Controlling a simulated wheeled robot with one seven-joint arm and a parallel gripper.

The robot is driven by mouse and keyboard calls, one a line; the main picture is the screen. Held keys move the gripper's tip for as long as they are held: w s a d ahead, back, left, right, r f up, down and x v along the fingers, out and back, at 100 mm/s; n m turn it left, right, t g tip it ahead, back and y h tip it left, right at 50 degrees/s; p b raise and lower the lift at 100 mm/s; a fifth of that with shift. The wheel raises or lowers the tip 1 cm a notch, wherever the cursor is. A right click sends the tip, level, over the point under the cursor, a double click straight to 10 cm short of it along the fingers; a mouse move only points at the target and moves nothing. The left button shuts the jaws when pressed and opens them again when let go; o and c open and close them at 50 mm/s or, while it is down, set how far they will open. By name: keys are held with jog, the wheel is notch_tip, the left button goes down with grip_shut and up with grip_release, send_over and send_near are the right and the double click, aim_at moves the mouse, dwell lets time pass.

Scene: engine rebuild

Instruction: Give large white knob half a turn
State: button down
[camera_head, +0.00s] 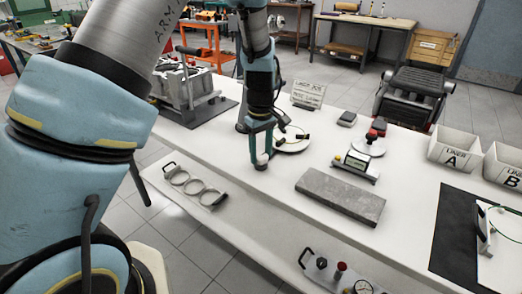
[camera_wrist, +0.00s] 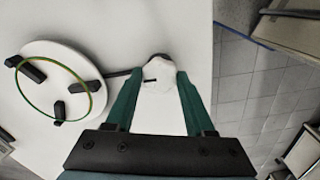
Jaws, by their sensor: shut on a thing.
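The large white knob (camera_wrist: 159,72) sits between my two green fingertips in the wrist view, with a small dark mark on its face. A dark rod runs from the knob towards a white round plate (camera_wrist: 48,112). The plate carries black blocks and a thin green-yellow ring; in the head view my gripper partly covers it.
A grey slab (camera_head: 340,196) lies on the white bench to the right. Behind it stand a small gauge device (camera_head: 356,166) and bins marked A (camera_head: 452,148) and B (camera_head: 503,166). A grey engine block (camera_head: 186,88) stands to the left. The bench's front edge is close to the knob.

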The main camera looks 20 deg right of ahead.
aim_at(261, 155)
dwell(0.4)
jog(key=shift+c, duration=1.3)
grip_release()
notch_tip(261, 155, up, 11)
jog(key=b, duration=0.1)
jog(key=shift+b, duration=0.35)
jog(key=shift+f, duration=0.1)
jog(key=s+a+m, duration=0.2)
jog(key=a, duration=1.4)
jog(key=s+a+m+t, duration=0.1)
jog(key=a, duration=1.6)
jog(key=shift+s+a+f+m+t, duration=0.3)
jog(key=shift+s+f+m, duration=0.05)
jog(key=shift+s+m, duration=0.05)
